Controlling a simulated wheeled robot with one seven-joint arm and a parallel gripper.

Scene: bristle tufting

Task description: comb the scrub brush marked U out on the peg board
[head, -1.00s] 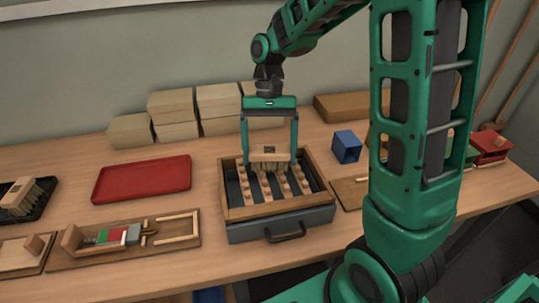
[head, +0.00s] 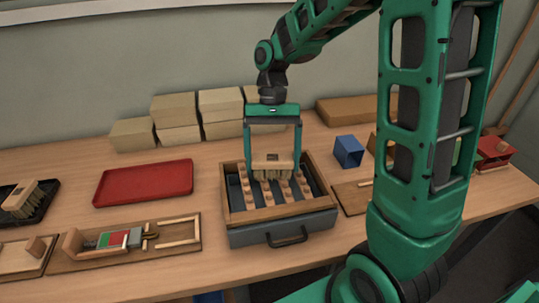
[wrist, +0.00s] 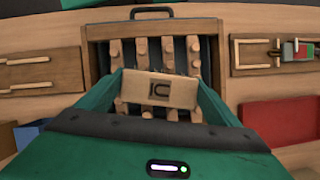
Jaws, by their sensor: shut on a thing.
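My gripper (head: 272,172) is shut on a wooden scrub brush (head: 273,163), one finger at each end of its block. The brush is level, bristles down. Its block carries a dark mark, which in the wrist view (wrist: 160,90) looks like a bar beside a sideways U. The peg board (head: 284,212) is a wooden-framed box with rows of wooden pegs (head: 282,193). The brush is over its middle to rear part, with the bristle tips at about peg height. I cannot tell whether they touch the pegs; the block hides bristles in the wrist view.
The peg board sits on a grey base with a front handle (head: 288,238). A red tray (head: 143,183) lies left. Another brush (head: 22,196) rests in a black tray at far left. A wooden fixture (head: 130,242) lies front left. A blue box (head: 348,151) stands right; pale blocks are stacked behind.

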